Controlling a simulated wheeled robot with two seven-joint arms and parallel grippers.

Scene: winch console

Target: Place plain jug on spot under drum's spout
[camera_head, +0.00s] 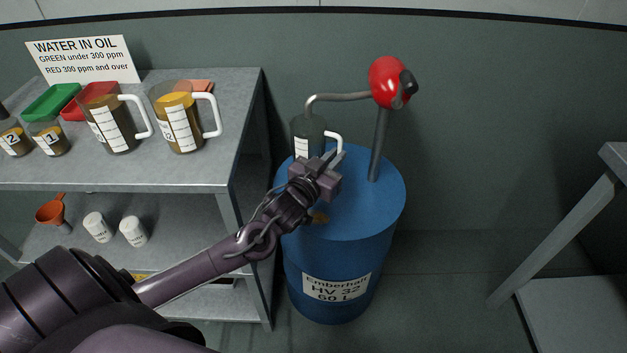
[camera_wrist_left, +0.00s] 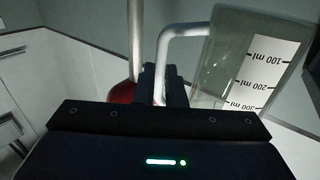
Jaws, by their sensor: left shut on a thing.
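The plain jug (camera_head: 307,128), clear grey with a white scale label and white handle, is upright at the back left of the blue drum's (camera_head: 345,260) top. My left gripper (camera_head: 334,163) is shut on its handle. The jug's base is hidden behind the gripper, so I cannot tell whether it touches the drum. The spout (camera_head: 340,97) bends from the red pump head (camera_head: 388,82) and ends just above the jug's mouth. The jug (camera_wrist_left: 250,60) also shows in the left wrist view, inverted there. The spot is not visible. My right gripper is not in view.
The shelf (camera_head: 238,130) at the left bears two other handled jugs (camera_head: 113,125) (camera_head: 178,122), numbered sample jars, coloured trays and a sign. A small brownish patch (camera_head: 319,217) lies on the drum's near top. Another table (camera_head: 612,155) stands at the right.

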